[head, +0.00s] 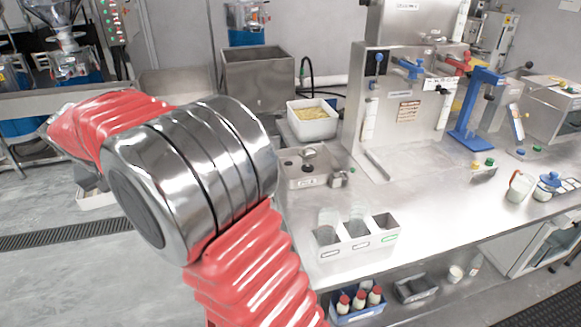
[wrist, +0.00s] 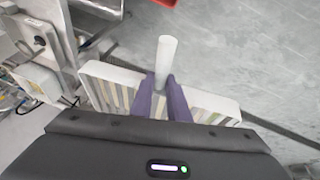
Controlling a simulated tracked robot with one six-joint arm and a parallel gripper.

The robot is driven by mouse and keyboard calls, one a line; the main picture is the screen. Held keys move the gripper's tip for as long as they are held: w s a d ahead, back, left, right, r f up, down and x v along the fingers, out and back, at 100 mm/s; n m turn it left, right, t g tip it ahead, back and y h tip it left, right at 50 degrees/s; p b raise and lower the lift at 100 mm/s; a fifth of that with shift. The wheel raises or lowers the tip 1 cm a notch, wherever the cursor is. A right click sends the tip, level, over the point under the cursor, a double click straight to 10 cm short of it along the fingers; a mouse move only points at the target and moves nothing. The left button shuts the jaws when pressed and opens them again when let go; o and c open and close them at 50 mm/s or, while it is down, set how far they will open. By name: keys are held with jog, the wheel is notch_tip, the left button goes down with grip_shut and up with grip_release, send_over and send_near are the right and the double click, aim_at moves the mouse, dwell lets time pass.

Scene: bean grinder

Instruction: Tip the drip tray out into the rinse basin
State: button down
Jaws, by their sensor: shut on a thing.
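The drip tray (wrist: 208,102) is a white tray with a slatted top and a white upright handle (wrist: 167,55). In the wrist view the purple fingers of my gripper (wrist: 160,82) are closed around the handle's base. Grey floor shows past the tray. In the head view the tray (head: 97,200) is small at the left, beside my arm, with my dark gripper (head: 88,178) above it. It looks roughly level; its contents cannot be made out. A deep open steel basin (head: 258,62), probably the rinse basin, stands at the back centre, right of the tray.
A steel bench (head: 450,195) fills the right side, with a white bin of yellow bits (head: 312,121) and a three-part caddy (head: 345,240) on it. A floor grate (head: 45,238) lies at the left. Floor around the tray looks clear.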

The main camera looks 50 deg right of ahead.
jog(key=d+f, duration=0.1)
jog(key=d, duration=0.2)
jog(key=d+f, duration=0.1)
jog(key=d, duration=0.3)
jog(key=d+f, duration=0.1)
jog(key=d, duration=0.3)
jog(key=shift+w+d, duration=0.1)
jog(key=shift+w, duration=0.2)
jog(key=s+d+f, duration=0.2)
jog(key=s+d, duration=0.1)
jog(key=d, duration=0.8)
jog(key=s+d+f, duration=0.3)
jog(key=s+d, duration=0.1)
jog(key=d, duration=0.8)
jog(key=s+d+f+n, duration=0.1)
jog(key=s+d, duration=0.3)
jog(key=d, duration=0.8)
jog(key=shift+s+f, duration=0.15)
jog(key=shift+f, duration=0.75)
jog(key=shift+r, duration=0.1)
jog(key=shift+s+d+r+t+y, duration=0.15)
jog(key=shift+r+t+y, duration=0.15)
jog(key=shift+r+y, duration=0.55)
jog(key=shift+w+d+r+t+y, duration=0.15)
jog(key=shift+r+t+y, duration=0.15)
jog(key=shift+r+y, duration=0.55)
jog(key=shift+s+r, duration=0.1)
jog(key=shift+r, duration=0.05)
